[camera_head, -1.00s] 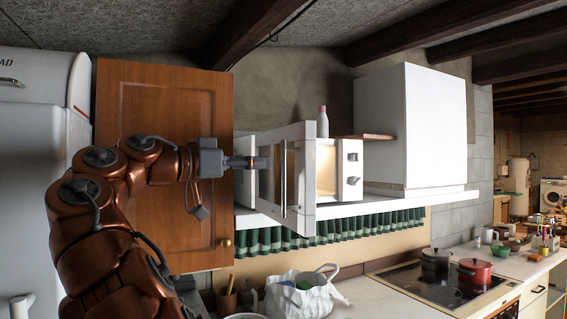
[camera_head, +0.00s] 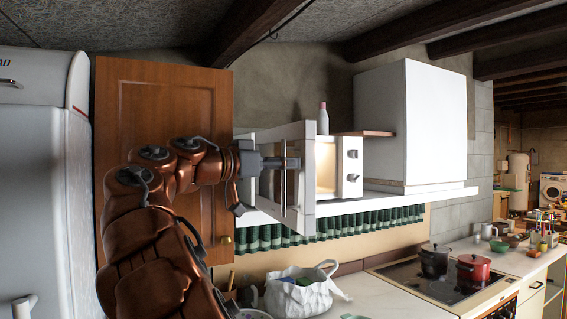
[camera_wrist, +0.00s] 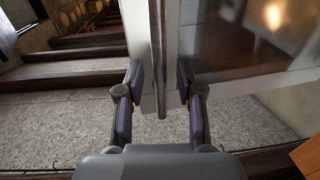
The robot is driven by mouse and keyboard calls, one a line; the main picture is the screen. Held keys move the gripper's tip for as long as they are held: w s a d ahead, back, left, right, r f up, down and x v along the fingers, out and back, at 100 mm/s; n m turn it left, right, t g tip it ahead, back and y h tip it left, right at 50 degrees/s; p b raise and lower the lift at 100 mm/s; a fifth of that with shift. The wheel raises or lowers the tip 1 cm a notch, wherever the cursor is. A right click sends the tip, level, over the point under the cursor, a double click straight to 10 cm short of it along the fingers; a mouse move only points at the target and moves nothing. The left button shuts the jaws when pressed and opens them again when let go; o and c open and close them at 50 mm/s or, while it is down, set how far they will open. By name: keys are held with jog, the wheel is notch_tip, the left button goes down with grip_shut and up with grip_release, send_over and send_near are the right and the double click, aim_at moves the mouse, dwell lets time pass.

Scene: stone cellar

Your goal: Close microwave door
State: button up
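The white microwave (camera_head: 352,168) stands on the wall shelf, its lit interior showing. Its door (camera_head: 308,180) stands open, swung out towards me, with a long vertical handle (camera_head: 284,185) on its outer face. My gripper (camera_head: 281,163) is at the upper part of that handle. In the wrist view my gripper (camera_wrist: 160,82) has its two fingers apart, one on each side of the handle (camera_wrist: 161,85). A gap shows beside the handle, and no firm grip is visible. The door's glass (camera_wrist: 240,45) reflects light at the right of that view.
A wooden cabinet door (camera_head: 155,110) is behind my arm at left, beside a white fridge (camera_head: 35,180). A bottle (camera_head: 323,119) stands by the microwave. A white cabinet (camera_head: 435,125) is to its right. The counter below holds a white bag (camera_head: 303,295) and pots (camera_head: 474,268).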

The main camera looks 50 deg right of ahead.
grip_shut()
dwell(0.6)
